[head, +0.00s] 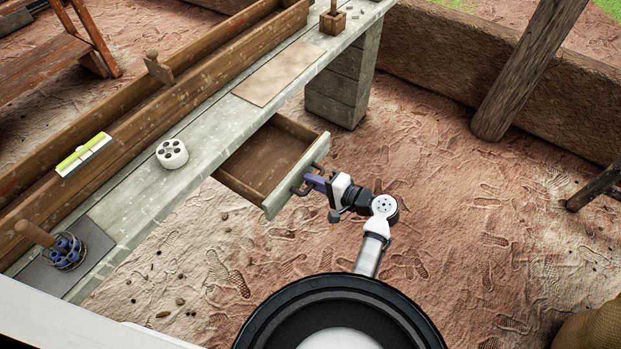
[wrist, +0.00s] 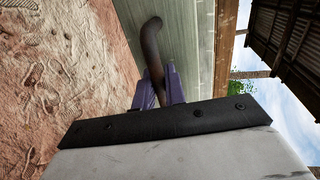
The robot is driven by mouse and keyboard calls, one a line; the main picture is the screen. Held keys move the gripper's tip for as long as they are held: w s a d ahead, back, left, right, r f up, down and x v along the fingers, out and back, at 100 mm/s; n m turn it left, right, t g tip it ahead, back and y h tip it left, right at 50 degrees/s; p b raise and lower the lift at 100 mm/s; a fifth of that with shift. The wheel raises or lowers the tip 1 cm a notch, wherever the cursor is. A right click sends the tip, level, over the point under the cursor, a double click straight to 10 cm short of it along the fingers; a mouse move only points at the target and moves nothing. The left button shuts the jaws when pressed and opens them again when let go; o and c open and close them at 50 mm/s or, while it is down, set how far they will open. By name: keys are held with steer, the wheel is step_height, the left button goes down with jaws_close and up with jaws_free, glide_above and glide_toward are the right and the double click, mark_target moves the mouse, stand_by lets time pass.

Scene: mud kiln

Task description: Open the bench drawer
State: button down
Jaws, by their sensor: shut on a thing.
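The bench drawer (head: 262,160) is a wooden box with a pale grey-green front, and it stands pulled out from under the bench (head: 133,203). Its inside shows and looks empty. My gripper (head: 309,184) is at the drawer front, shut on the dark bar handle (head: 320,166). In the wrist view the purple fingers (wrist: 159,88) sit on both sides of the handle (wrist: 151,45), which stands off the pale drawer front (wrist: 181,40). The part of the handle between the fingers is partly hidden.
A block pier (head: 342,85) stands beyond the drawer. The earthen floor before it is clear.

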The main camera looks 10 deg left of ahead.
steer(key=c, duration=1.5)
jaws_free()
steer(key=shift+c, duration=0.2)
steer(key=b+v, duration=0.3)
steer(key=v, duration=1.1)
steer(key=shift+w+a, duration=0.1)
